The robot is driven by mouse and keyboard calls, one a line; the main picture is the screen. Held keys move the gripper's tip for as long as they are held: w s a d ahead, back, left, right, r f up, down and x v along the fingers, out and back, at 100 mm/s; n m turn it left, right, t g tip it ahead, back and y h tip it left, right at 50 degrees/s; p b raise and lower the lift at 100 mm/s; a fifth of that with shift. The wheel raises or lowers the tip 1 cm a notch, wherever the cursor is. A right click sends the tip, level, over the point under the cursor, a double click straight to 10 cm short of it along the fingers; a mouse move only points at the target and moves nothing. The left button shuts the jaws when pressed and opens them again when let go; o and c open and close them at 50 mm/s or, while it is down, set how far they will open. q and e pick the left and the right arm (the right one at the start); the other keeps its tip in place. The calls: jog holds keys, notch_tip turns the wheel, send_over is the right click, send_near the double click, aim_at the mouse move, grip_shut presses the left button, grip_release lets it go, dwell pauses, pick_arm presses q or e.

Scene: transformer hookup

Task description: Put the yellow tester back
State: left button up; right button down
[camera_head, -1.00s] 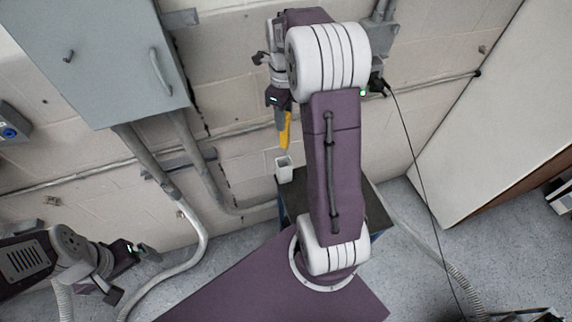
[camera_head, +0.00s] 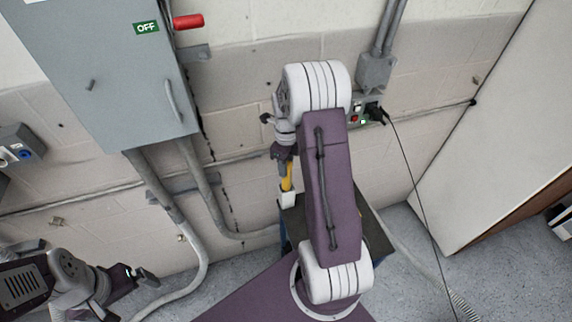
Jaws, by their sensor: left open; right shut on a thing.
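The yellow tester (camera_head: 287,181) is a slim yellow stick, upright, in the middle of the head view. My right gripper (camera_head: 285,164) is shut on its upper end from above. The tester's lower end is at the mouth of a small white holder (camera_head: 288,200), and its tip is hidden there. I cannot tell how deep it sits. The holder stands at the left edge of a dark-topped stand (camera_head: 372,232). My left gripper (camera_head: 146,279) is open and empty at the lower left, far from the tester.
A grey cabinet (camera_head: 95,75) with an OFF sign and a red handle (camera_head: 188,21) is on the wall at upper left. Grey conduits run below it. A socket box (camera_head: 366,113) with a black plug and hanging cable (camera_head: 412,150) is right of my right arm.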

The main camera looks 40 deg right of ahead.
jog(key=shift+w+d+f, duration=0.15)
jog(key=shift+d+f, duration=0.05)
jog(key=shift+f, duration=0.05)
jog(key=c, duration=1.1)
grip_release()
jog(key=shift+o, duration=0.2)
jog(key=shift+a+r, duration=0.1)
jog(key=shift+r, duration=0.05)
notch_tip(320, 180, up, 12)
jog(key=b, duration=0.1)
jog(key=s+a+f+n, duration=0.3)
jog(key=s+a+n, duration=0.1)
jog(key=n, duration=0.6)
jog(key=s+a+f+n, duration=0.3)
jog(key=a+n, duration=0.3)
jog(key=n, duration=0.4)
jog(key=s+a+f+n+t, duration=0.1)
jog(key=s+a+f+n, duration=0.2)
jog(key=n, duration=0.7)
jog(key=s+a, duration=0.2)
jog(key=a, duration=0.1)
jog(key=shift+s, duration=0.15)
